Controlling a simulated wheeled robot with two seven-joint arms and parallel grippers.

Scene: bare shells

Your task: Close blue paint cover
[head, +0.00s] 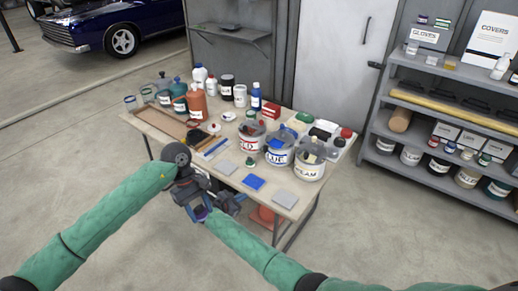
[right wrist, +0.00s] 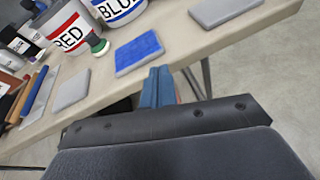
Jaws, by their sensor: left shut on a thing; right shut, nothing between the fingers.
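The can labelled BLUE (head: 279,152) stands upright on the table between the RED and CREAM cans; its label and lower wall show in the right wrist view (right wrist: 118,8). Something blue shows at its top, but I cannot tell whether a cover sits there. A flat blue square (head: 253,182) lies on the table in front of it, also in the right wrist view (right wrist: 138,52). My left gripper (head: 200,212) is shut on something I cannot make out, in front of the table. My right gripper (head: 236,199) is shut and empty beside it; its blue fingers (right wrist: 158,88) are near the table's front edge.
The RED can (head: 251,136) and CREAM can (head: 309,162) flank the BLUE can. Grey squares (head: 228,167) lie either side of the blue one, with a small green-topped item (head: 250,162) behind. Bottles and jars crowd the table's back. Shelves (head: 440,120) stand right; floor in front is clear.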

